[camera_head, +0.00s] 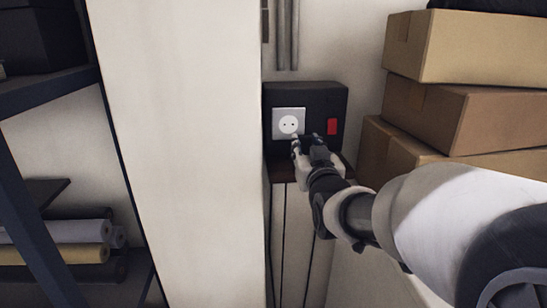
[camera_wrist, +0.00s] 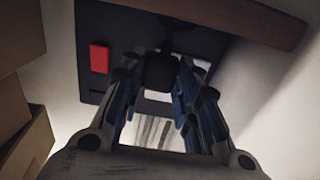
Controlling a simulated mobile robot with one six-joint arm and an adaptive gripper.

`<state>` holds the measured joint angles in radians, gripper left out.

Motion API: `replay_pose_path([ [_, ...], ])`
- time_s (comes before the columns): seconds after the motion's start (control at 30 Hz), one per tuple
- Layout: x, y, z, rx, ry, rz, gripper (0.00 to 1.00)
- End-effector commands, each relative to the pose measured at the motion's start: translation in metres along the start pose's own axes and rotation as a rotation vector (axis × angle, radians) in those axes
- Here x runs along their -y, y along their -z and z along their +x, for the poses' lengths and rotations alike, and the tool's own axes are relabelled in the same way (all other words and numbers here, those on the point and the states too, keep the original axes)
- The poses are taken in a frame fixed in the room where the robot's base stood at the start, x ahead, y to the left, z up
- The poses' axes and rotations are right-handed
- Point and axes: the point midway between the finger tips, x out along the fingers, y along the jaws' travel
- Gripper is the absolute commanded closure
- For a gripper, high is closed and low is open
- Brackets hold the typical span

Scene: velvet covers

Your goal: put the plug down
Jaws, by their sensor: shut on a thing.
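My gripper (camera_head: 304,147) is in front of the black wall box, just below and right of the white socket (camera_head: 289,123). In the wrist view, my gripper (camera_wrist: 160,78) is shut on a dark plug (camera_wrist: 161,71), which sits between its fingertips. A dark strand, perhaps its cable, shows beyond the plug. The socket's two holes are visible and empty in the head view. Part of the pale socket plate shows behind the fingers in the wrist view. The plug's pins are hidden.
The black box (camera_head: 310,95) carries a red switch (camera_head: 331,126). Stacked cardboard boxes (camera_head: 455,50) are close on the right. A wide pale pillar (camera_head: 180,150) and a dark shelf (camera_head: 50,92) are on the left.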

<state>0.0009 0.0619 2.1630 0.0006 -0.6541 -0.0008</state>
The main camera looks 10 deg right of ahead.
Motion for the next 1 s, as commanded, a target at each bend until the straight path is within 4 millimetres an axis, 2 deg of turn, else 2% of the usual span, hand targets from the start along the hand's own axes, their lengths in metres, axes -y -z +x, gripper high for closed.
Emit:
replay_pose_path([
  [0.03,0.001,-0.013,0.001,0.006,0.001,0.000,1.00],
  [0.2,0.001,-0.029,0.000,0.008,0.001,0.000,1.00],
  [1.0,0.000,-0.047,0.000,0.021,0.001,0.000,1.00],
])
